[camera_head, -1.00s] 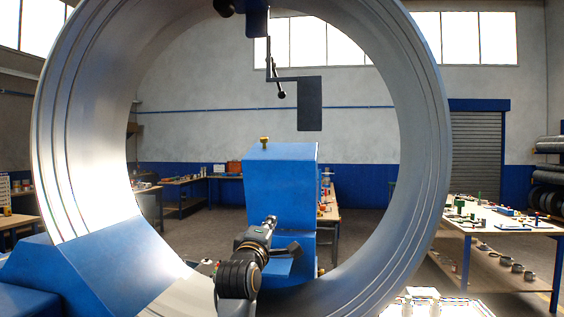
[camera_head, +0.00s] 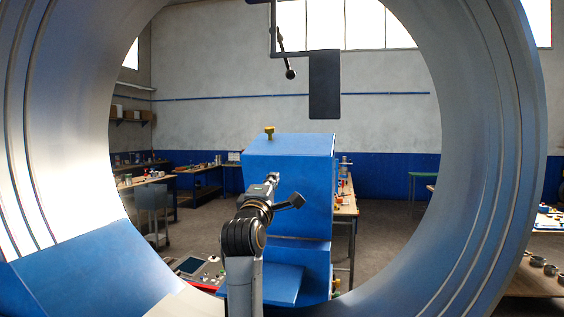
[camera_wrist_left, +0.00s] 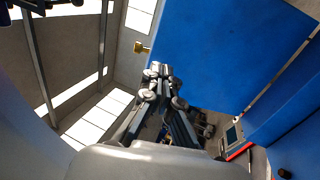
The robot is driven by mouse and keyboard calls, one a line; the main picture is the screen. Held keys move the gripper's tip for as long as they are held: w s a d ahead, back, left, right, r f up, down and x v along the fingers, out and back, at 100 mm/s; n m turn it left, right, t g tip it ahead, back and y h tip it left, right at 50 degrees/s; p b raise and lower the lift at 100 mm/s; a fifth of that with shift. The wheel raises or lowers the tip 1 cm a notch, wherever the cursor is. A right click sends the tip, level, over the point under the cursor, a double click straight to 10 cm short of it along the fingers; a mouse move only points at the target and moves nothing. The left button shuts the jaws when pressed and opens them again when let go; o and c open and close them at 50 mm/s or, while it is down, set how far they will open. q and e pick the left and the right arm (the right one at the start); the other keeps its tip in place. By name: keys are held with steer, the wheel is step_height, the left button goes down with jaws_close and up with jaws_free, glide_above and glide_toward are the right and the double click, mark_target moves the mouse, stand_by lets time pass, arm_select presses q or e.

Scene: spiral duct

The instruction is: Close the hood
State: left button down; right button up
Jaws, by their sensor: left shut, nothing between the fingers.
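I cannot tell for sure which part of this blue machine is the hood. My left gripper (camera_head: 273,178) is in front of the blue cover's near face, below the knob. Its fingers (camera_wrist_left: 158,70) are shut and empty. Whether they touch the blue surface is unclear. My right gripper is not in view.
The metal spiral duct ring (camera_head: 480,130) surrounds the view, with a blue sloped block (camera_head: 95,270) at lower left. A dark hanging panel (camera_head: 324,85) is above the cover. A control panel (camera_head: 205,272) lies low, left of my arm. Workbenches stand behind.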

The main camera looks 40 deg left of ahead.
mark_target(283, 160)
arm_select(q)
steer(key=p+x, duration=0.4)
steer(key=x, duration=0.6)
steer(key=shift+w+a+r, duration=0.1)
steer(key=shift+w+a, duration=0.05)
steer(key=shift+w, duration=0.15)
steer(key=shift+w+a, duration=0.1)
steer(key=shift+w+a+r, duration=0.1)
steer(key=shift+w+a, duration=0.05)
steer(key=w+a+g, duration=0.1)
steer(key=w, duration=0.1)
steer(key=w+a+r+h, duration=0.1)
steer(key=w, duration=0.1)
steer(key=w+a+r+g, duration=0.1)
steer(key=w, duration=0.1)
steer(key=shift+w+a+g, duration=0.25)
steer(key=shift+a+g, duration=0.05)
steer(key=shift+a, duration=0.05)
steer(key=x, duration=0.3)
steer(key=shift+d+f, duration=0.1)
steer(key=shift+d, duration=0.05)
